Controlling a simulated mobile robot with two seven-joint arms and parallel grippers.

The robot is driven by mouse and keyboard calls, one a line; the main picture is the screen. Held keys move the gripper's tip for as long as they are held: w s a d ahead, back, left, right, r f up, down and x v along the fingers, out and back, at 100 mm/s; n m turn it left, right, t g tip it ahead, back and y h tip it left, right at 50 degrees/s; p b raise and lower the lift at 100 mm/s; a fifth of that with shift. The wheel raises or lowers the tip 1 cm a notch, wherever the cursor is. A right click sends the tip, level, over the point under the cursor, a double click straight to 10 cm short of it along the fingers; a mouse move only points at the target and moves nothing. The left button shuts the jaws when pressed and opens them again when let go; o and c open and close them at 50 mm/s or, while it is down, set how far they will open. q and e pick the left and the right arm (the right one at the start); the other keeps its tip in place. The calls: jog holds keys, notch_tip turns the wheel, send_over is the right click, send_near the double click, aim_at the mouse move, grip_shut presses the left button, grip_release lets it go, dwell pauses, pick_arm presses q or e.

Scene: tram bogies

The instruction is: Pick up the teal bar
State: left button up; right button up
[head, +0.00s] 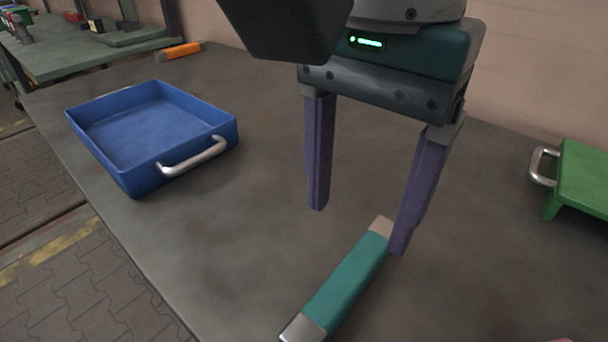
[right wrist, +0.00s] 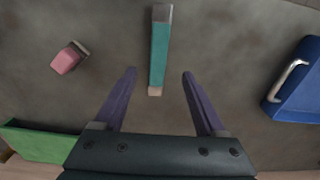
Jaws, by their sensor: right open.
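The teal bar (head: 345,282) has metal-coloured ends and lies on the grey table in the lower middle of the head view. It also shows in the right wrist view (right wrist: 159,52), ahead of the fingers and roughly in line with the gap between them. My right gripper (head: 358,230) is open and empty, its two purple fingers pointing down above the table. In the head view one fingertip overlaps the far end of the bar. In the right wrist view the fingers (right wrist: 159,74) stand either side of the bar's near end, apart from it. My left gripper is not in view.
A blue tray (head: 188,172) with a metal handle stands at the left. A green object (head: 585,178) with a handle is at the right edge. An orange bar (head: 180,50) lies far back. A pink block (right wrist: 66,60) shows in the right wrist view. Table around the bar is clear.

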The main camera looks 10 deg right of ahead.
aim_at(350, 273)
notch_tip(350, 273, down, 4)
jog(key=shift+a+r, duration=0.1)
jog(key=shift+r, duration=0.15)
jog(key=f, duration=0.5)
jog(key=shift+d+f, duration=0.1)
jog(key=shift+d, duration=0.15)
grip_shut()
